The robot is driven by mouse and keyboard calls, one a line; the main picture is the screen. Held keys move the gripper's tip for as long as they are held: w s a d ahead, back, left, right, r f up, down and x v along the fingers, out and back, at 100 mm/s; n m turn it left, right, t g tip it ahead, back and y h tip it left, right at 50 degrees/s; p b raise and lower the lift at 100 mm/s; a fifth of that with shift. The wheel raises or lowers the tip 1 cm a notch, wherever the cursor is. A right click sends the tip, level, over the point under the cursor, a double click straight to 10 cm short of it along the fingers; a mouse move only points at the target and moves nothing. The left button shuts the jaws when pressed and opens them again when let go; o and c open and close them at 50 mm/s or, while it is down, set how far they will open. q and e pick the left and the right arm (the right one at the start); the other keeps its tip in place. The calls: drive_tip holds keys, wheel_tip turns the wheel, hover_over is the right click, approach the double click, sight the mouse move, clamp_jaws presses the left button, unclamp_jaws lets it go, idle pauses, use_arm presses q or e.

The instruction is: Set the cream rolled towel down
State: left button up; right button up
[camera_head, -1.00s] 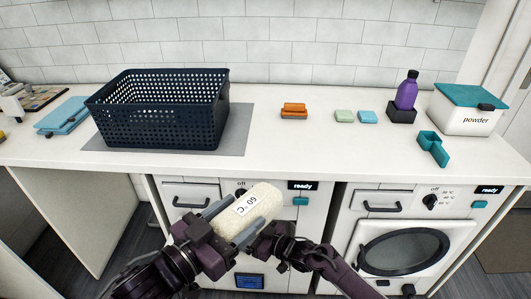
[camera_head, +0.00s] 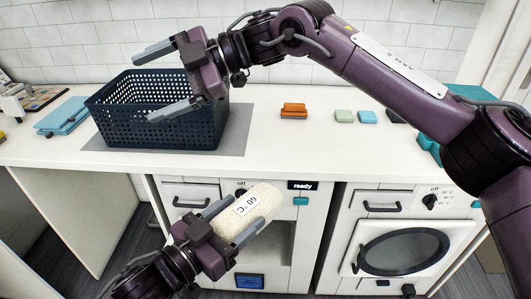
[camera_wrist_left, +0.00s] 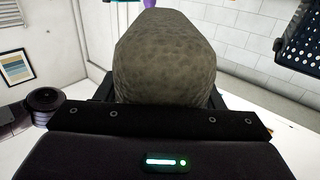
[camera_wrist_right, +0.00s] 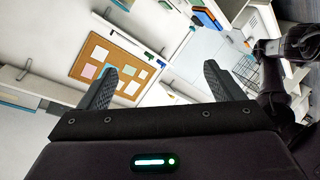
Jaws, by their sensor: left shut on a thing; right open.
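My right gripper (camera_head: 142,84) is open and empty. It appears in front of the dark basket in the head view. Its two fingers (camera_wrist_right: 157,85) stand apart with nothing between them in the right wrist view.
The dark perforated basket (camera_head: 122,132) stands on a grey mat (camera_head: 237,125) on the white counter (camera_head: 290,150). Blue folded cloths (camera_head: 62,117), an orange block (camera_head: 293,109) and small green and blue blocks (camera_head: 344,116) lie around it. My right arm covers the counter's right part.

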wheel_tip(320, 180, down, 3)
drive_tip(key=s+n+h, duration=0.1)
drive_tip(key=s+h, duration=0.1)
drive_tip(key=s, duration=0.1)
use_arm(q)
drive_tip(key=shift+a, duration=0.1)
use_arm(e)
drive_tip(key=m+h, duration=0.2)
drive_tip(key=h, duration=0.7)
approach(250, 211)
drive_tip(key=w, duration=0.1)
drive_tip(key=w+f, duration=0.1)
drive_tip(key=w, duration=0.1)
drive_tip(key=shift+a, duration=0.2)
drive_tip(key=shift+d+f, duration=0.15)
drive_tip(key=x, duration=1.1)
drive_tip(key=shift+s+f, duration=0.1)
drive_tip(key=shift+f, duration=0.25)
drive_tip(key=c, duration=1.1)
use_arm(q)
drive_tip(key=o, duration=1.2)
drive_tip(key=shift+c, duration=0.2)
use_arm(e)
drive_tip(key=shift+c, duration=0.3)
